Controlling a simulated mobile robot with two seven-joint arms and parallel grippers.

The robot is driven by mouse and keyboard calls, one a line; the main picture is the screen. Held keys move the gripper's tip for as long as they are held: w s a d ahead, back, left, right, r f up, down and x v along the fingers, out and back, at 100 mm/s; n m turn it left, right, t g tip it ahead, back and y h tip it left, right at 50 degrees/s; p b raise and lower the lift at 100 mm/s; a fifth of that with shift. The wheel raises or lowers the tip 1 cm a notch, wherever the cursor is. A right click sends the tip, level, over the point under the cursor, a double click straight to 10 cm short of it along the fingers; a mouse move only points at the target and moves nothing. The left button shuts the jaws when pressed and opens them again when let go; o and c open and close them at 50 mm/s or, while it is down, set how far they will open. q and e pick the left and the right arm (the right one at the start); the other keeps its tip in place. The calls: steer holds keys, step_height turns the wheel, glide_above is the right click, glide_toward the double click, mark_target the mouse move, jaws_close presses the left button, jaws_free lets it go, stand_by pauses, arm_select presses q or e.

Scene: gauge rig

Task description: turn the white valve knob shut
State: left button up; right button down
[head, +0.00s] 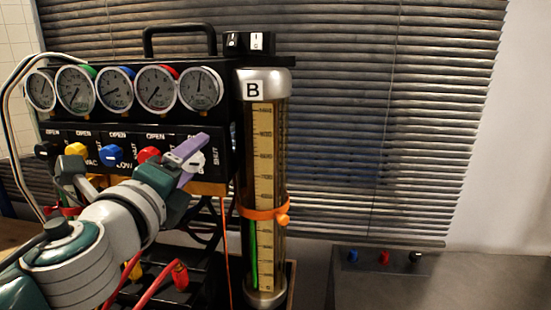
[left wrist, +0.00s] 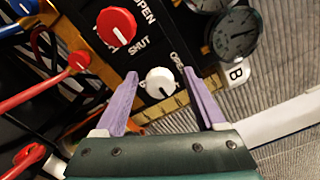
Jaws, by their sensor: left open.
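The white valve knob (left wrist: 160,83) sits on the black panel in the left wrist view, with a dark pointer line on its face. In the head view the knob (head: 196,160) is mostly hidden behind my left gripper. My left gripper (head: 193,150) is open at the right end of the knob row. In the left wrist view the two purple fingers of the left gripper (left wrist: 156,90) stand on either side of the white knob, with gaps visible between them and it. I cannot tell how far their tips are from the panel. My right gripper is not in view.
A red knob (head: 149,154), a blue knob (head: 112,153) and a yellow knob (head: 75,149) sit left along the panel. Gauges (head: 201,89) line up above. The glass column (head: 262,150) marked B stands close to the right. Red hoses (head: 180,275) hang below.

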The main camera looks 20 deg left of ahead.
arm_select(q)
steer(key=b+v, duration=0.2)
steer(key=v, duration=0.8)
